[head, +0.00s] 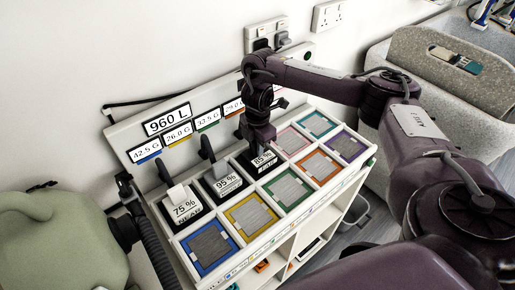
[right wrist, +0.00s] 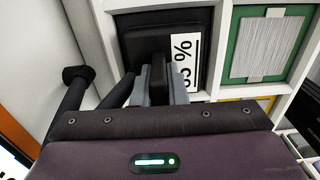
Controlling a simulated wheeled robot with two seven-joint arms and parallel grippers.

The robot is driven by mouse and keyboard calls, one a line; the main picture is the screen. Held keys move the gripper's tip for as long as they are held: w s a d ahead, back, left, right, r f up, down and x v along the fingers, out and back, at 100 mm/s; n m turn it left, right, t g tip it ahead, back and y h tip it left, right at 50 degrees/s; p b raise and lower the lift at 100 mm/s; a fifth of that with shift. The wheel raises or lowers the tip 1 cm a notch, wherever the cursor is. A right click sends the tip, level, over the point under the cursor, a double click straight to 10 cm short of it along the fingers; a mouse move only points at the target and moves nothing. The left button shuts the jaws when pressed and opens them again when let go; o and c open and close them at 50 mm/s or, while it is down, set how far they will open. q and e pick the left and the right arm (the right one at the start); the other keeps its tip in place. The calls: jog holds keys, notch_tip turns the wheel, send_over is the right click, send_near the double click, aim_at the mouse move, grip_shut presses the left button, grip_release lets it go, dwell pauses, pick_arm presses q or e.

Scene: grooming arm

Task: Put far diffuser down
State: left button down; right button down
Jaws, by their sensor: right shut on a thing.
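The far diffuser (head: 262,160), a black block with a white "85 %" label, is at the far end of the row of black diffusers. My right gripper (head: 257,138) is above it, shut on its upright black handle. In the right wrist view the grey fingers (right wrist: 160,85) close around that handle, and the black diffuser top (right wrist: 135,32) lies within white compartment walls. Whether its base touches the compartment floor is hidden. Two like diffusers, "95 %" (head: 227,184) and "75 %" (head: 185,209), stand nearer with handles up. My left gripper is not in view.
The white rack (head: 206,277) also has several coloured-framed grey pads, such as a green one (head: 288,188) beside the far diffuser. A sign panel (head: 168,121) stands behind. A black hose (head: 150,240) and green seat (head: 60,240) are at left, a grey basin (head: 445,95) at right.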

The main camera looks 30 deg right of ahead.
jog(key=shift+f, duration=0.1)
jog(key=c, duration=1.5)
grip_release()
jog(key=shift+o, duration=0.2)
notch_tip(320, 180, up, 12)
jog(key=p, duration=0.4)
